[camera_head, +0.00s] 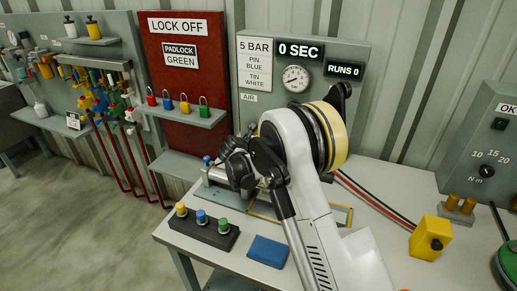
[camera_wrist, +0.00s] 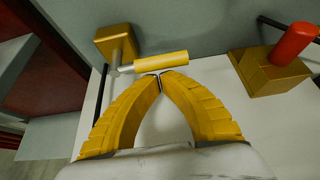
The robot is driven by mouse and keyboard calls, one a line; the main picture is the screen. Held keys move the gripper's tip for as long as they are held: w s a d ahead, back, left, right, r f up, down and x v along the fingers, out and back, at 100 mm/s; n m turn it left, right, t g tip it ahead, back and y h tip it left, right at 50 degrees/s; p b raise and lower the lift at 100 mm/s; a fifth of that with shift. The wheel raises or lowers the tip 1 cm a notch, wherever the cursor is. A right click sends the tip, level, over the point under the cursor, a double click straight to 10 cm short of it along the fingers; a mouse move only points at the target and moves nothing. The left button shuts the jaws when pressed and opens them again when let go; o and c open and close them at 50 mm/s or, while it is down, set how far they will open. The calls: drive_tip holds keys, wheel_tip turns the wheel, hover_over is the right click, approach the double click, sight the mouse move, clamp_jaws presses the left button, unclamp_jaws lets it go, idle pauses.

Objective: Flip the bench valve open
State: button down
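In the wrist view, a brass block (camera_wrist: 112,42) carries a grey stem with a yellow bar handle (camera_wrist: 162,61) lying nearly level across the picture; this looks like the bench valve. My gripper (camera_wrist: 160,75) has its two ribbed yellow fingers brought together at the tips. The tips sit right at the near side of the yellow handle, close to or touching it; I cannot tell which. Nothing shows between the fingers. In the head view, my arm covers most of this spot on the bench (camera_head: 180,237).
A second brass block (camera_wrist: 268,72) with a red cylinder (camera_wrist: 295,40) stands right of the handle. On the bench are a black holder (camera_head: 203,232) with coloured pins, a blue pad (camera_head: 268,251) and a yellow box (camera_head: 430,238). A grey panel (camera_head: 340,115) stands behind.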

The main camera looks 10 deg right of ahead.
drive_tip(key=shift+s+d+r+n+h, duration=0.1)
drive_tip(key=shift+r+n+h, duration=0.35)
drive_tip(key=shift+n+h, duration=0.05)
idle(0.7)
drive_tip(key=shift+r+n+g+h+p, duration=0.5)
drive_tip(key=shift+r+n+g+h, duration=0.25)
drive_tip(key=shift+n, duration=0.15)
drive_tip(key=shift+r, duration=0.7)
drive_tip(key=shift+r+n+h+p, duration=0.35)
drive_tip(key=shift+r+n+p, duration=0.05)
drive_tip(key=shift+p, duration=0.05)
drive_tip(key=shift+w+a+r+p, duration=0.4)
drive_tip(key=shift+a+r, duration=0.2)
drive_tip(key=shift+r, duration=0.15)
drive_tip(key=shift+w+a+r+p, duration=0.4)
drive_tip(key=shift+a+r, duration=0.2)
drive_tip(key=shift+r, duration=0.15)
drive_tip(key=shift+w+a+r, duration=0.15)
drive_tip(key=shift+a+r, duration=0.05)
drive_tip(key=shift+a, duration=0.15)
